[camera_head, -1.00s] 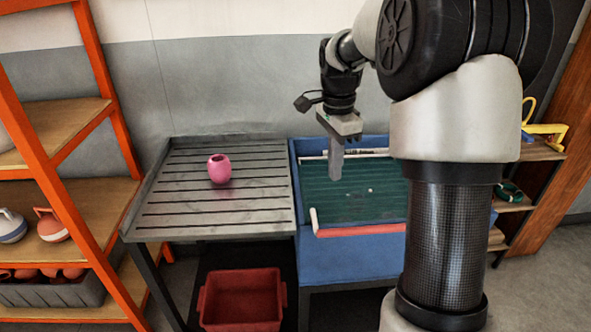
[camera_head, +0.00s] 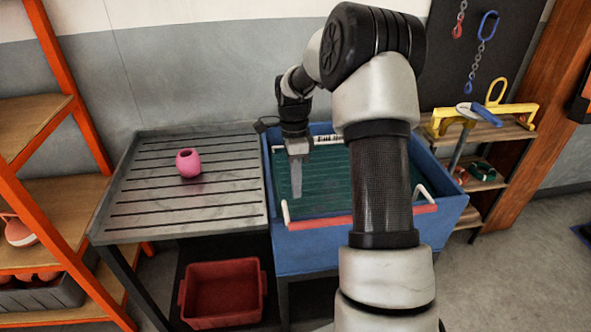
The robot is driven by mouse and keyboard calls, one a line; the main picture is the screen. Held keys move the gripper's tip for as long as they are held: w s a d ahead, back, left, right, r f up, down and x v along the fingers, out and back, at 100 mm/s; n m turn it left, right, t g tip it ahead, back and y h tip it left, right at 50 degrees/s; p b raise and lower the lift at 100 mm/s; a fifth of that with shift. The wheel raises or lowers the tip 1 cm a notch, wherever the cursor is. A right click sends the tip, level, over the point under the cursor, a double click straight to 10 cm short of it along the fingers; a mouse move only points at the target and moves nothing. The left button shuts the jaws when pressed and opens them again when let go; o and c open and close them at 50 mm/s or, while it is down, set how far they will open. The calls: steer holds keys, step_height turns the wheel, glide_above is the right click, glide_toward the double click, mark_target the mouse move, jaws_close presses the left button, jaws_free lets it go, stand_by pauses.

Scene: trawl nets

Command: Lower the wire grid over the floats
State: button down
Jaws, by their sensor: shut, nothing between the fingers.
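A blue tub (camera_head: 300,252) stands at the middle, with a dark green inside crossed by fine lines. The wire grid (camera_head: 325,188) seems to be these lines, with a red bar (camera_head: 318,222) with white ends along its front; how high it sits in the tub is unclear. A pink float (camera_head: 188,162) with a hole on top sits on the slatted table. No float shows clearly inside the tub. My gripper (camera_head: 296,192) points down over the tub's left part, shut and empty. Whether it touches the grid is unclear. My arm hides part of the tub.
The grey slatted table (camera_head: 150,218) adjoins the tub on the left. A red crate (camera_head: 222,292) stands below. An orange-framed shelf (camera_head: 60,130) is at left. At right, a wooden shelf (camera_head: 505,130) holds a yellow tool (camera_head: 520,110), below hanging chains (camera_head: 480,50).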

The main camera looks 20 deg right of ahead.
steer(key=shift+x, duration=1.95)
